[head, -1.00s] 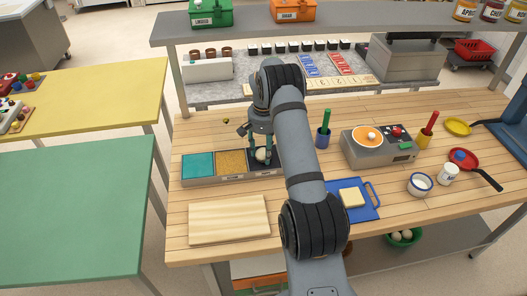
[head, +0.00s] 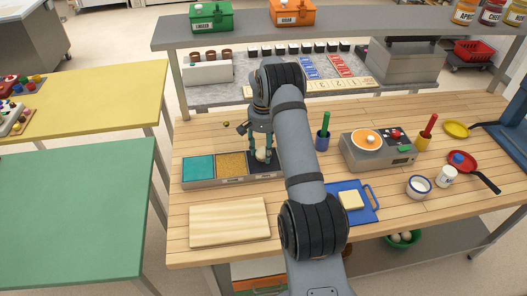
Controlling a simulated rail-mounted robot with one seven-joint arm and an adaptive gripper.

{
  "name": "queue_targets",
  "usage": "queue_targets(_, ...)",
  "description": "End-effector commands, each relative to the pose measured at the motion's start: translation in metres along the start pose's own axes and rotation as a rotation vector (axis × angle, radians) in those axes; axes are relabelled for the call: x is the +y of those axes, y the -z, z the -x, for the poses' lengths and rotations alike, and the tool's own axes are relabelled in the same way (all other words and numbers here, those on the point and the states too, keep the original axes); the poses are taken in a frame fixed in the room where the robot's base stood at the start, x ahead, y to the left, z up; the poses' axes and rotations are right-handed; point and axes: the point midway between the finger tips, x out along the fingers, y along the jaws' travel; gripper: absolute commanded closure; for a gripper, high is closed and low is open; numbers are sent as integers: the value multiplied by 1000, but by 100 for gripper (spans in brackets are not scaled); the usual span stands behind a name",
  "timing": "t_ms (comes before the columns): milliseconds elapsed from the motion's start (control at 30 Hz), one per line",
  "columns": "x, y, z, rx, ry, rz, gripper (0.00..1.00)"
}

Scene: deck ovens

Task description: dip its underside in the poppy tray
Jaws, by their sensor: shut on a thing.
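The topping tray unit sits at the back left of the wooden bench, with a teal, a golden and a dark compartment. The dark compartment, which looks like the poppy tray (head: 258,170), is the rightmost. My gripper (head: 263,157) points down over it and is shut on a pale, round dough piece (head: 262,155). The fingers and arm partly cover the dough and the dark compartment. I cannot tell whether the dough's underside touches the dark filling.
The golden compartment (head: 231,164) and teal compartment (head: 198,169) lie to the left. A bare wooden board (head: 229,222) is in front. A blue cup (head: 322,140), a scale (head: 378,150) and a blue board (head: 364,213) stand to the right.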

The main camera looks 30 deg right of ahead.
Motion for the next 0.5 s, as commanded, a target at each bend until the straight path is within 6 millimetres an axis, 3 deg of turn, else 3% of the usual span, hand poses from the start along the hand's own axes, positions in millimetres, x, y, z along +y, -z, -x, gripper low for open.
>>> queue_targets(500, 0, 1, 50, 3, 1, 0, 83)
